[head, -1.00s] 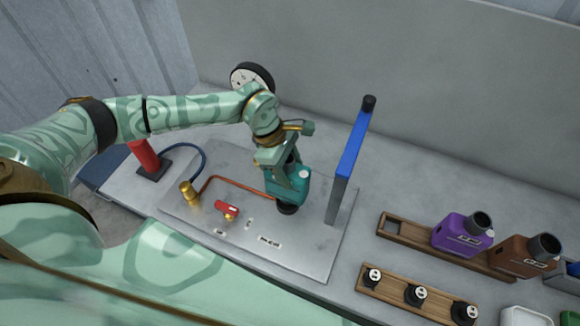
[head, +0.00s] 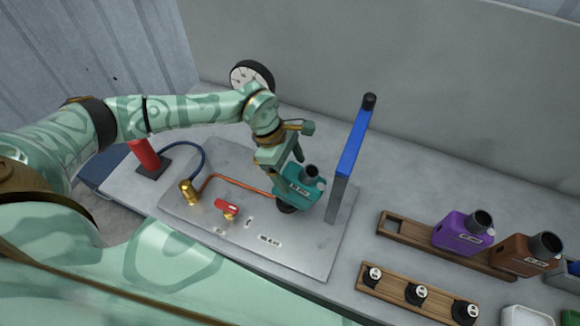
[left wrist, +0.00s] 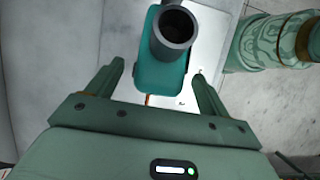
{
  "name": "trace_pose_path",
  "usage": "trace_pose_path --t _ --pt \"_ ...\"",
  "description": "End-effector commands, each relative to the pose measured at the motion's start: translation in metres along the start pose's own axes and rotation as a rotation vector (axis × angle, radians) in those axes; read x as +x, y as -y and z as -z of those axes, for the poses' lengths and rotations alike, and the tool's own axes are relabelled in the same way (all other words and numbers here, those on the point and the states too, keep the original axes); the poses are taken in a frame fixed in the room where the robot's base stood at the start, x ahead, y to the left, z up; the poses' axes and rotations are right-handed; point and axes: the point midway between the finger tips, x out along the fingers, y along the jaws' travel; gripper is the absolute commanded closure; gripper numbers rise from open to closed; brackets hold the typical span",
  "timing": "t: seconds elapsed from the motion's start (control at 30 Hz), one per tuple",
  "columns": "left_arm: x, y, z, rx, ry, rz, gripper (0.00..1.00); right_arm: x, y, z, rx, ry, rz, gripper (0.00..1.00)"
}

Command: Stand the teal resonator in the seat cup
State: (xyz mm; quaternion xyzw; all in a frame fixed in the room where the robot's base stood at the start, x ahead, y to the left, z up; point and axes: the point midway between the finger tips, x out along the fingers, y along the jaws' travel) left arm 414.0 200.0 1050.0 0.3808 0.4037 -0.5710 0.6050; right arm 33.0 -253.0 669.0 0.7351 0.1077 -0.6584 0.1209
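The teal resonator (head: 297,190) stands on the metal plate at the black seat cup (head: 286,208), its dark neck up and leaning a little to the right. How deep its base sits in the cup is hidden. My left gripper (head: 289,168) is just behind and left of the resonator in the head view, fingers apart. In the left wrist view the resonator (left wrist: 160,75) shows its round dark opening ahead of the two spread fingers (left wrist: 157,72), with gaps on both sides. My right gripper is not in view.
A blue-topped post (head: 354,145) stands close right of the resonator. A copper pipe (head: 235,184), brass fitting (head: 188,192) and red valve (head: 228,206) lie to the left. A wooden rack (head: 402,236) holds purple (head: 460,234) and brown (head: 527,254) mufflers at right.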

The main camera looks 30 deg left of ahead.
Motion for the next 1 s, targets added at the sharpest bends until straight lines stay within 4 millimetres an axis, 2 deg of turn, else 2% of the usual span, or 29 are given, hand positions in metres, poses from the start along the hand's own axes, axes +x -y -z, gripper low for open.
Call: trace_pose_path --t 0.23,0.37,0.8,1.0 --pt "-0.001 0.001 0.001 -0.001 -0.002 0.002 0.20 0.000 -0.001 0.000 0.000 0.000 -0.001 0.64" --pt "-0.016 -0.001 0.002 0.000 -0.003 -0.002 0.20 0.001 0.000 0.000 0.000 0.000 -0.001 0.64" --pt "-0.128 -0.001 0.001 0.000 -0.002 -0.003 0.20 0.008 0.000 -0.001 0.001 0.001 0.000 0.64" --pt "-0.157 0.000 0.000 0.000 -0.001 -0.001 0.20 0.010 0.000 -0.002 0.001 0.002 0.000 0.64"
